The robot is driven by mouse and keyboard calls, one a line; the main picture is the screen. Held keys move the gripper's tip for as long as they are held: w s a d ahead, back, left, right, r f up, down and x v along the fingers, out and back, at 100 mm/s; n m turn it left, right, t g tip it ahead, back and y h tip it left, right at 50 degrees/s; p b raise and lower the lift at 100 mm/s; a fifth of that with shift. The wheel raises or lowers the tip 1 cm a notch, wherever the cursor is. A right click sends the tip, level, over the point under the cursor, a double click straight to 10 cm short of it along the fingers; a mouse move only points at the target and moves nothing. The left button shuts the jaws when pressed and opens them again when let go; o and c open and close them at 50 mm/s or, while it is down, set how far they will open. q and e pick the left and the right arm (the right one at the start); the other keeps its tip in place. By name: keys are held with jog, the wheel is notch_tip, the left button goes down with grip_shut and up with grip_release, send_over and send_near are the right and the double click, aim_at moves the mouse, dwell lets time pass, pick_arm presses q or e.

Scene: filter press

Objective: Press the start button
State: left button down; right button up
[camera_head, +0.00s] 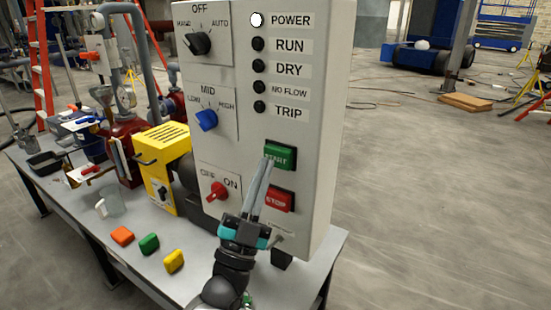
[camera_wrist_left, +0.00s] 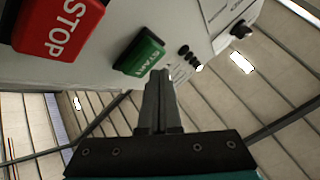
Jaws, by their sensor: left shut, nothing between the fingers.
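The green start button (camera_head: 279,156) sits on the front of the grey control box (camera_head: 318,150), above the red stop button (camera_head: 279,200). My left gripper (camera_head: 267,163) is shut and empty. In the head view its fingertips overlap the lower left part of the start button. In the left wrist view the start button (camera_wrist_left: 140,52) lies just beyond and left of the fingertips (camera_wrist_left: 160,73), and the stop button (camera_wrist_left: 58,28) is at the upper left. I cannot tell whether the fingertips touch the button. My right gripper is not in view.
The box also carries a black knob (camera_head: 198,43), a blue knob (camera_head: 206,120), a red switch (camera_head: 216,191) and several lamps, with the POWER lamp (camera_head: 257,20) lit white. Orange (camera_head: 122,236), green (camera_head: 149,244) and yellow (camera_head: 174,261) blocks lie on the table (camera_head: 130,268).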

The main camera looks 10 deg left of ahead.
pick_arm(q)
jog(key=shift+w+d, duration=0.15)
jog(key=shift+w, duration=0.15)
jog(key=shift+w+d, duration=0.15)
jog(key=shift+w, duration=0.45)
dwell(0.7)
jog(key=shift+s, duration=0.1)
jog(key=shift+s+a+p, duration=0.3)
jog(key=shift+s+p, duration=0.05)
jog(key=shift+s, duration=0.55)
jog(key=s, duration=0.1)
jog(key=s+a+p, duration=0.1)
jog(key=s, duration=0.1)
jog(key=s+p, duration=0.1)
jog(key=shift+s+a, duration=0.35)
jog(key=shift+f, duration=0.1)
dwell(0.5)
